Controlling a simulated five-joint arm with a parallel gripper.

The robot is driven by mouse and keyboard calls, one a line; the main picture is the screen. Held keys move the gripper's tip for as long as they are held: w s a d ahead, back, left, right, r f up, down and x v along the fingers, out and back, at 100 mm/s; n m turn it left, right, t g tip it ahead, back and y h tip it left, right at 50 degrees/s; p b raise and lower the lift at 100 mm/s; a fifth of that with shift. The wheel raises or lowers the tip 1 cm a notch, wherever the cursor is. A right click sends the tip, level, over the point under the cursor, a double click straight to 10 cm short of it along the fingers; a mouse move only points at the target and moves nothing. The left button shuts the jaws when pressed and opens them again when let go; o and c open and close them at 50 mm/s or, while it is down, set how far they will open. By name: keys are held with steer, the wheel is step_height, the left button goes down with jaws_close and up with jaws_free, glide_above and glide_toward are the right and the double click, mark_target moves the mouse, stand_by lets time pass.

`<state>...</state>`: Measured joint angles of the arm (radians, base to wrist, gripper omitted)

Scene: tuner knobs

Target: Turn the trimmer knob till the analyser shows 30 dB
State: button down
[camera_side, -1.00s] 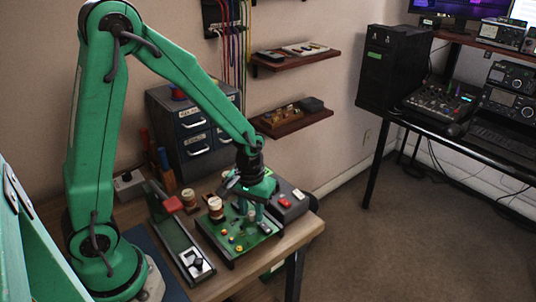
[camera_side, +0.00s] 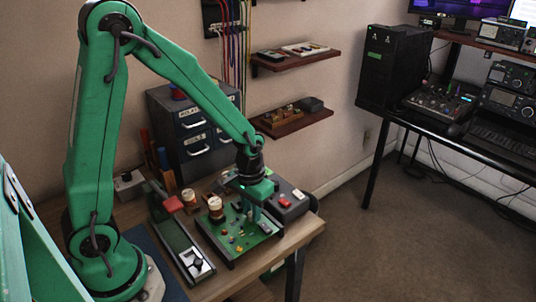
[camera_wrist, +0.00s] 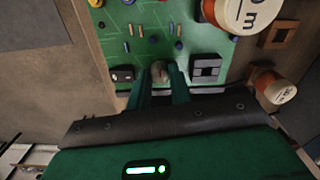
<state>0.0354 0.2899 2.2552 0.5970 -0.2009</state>
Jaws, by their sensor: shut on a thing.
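The green circuit board (camera_side: 233,243) lies on the bench in a dark frame, and it fills the top middle of the wrist view (camera_wrist: 141,62). My gripper (camera_side: 254,214) points down at the board's right part. In the wrist view its two green fingers (camera_wrist: 161,78) are closed on a small greyish knob (camera_wrist: 160,70), taken to be the trimmer knob. The fingers hide much of the knob, and no pointer mark on it can be made out. No analyser reading in dB is legible in either view.
A dark box with a red button (camera_side: 285,199) sits close behind my gripper. Steel drawers (camera_side: 192,125) stand behind.

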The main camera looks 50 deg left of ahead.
steer(key=m, duration=0.9)
steer(key=shift+m, duration=0.3)
stand_by(0.4)
steer(key=c, duration=1.5)
jaws_free()
steer(key=shift+c, duration=0.2)
steer(key=shift+r, duration=3.95)
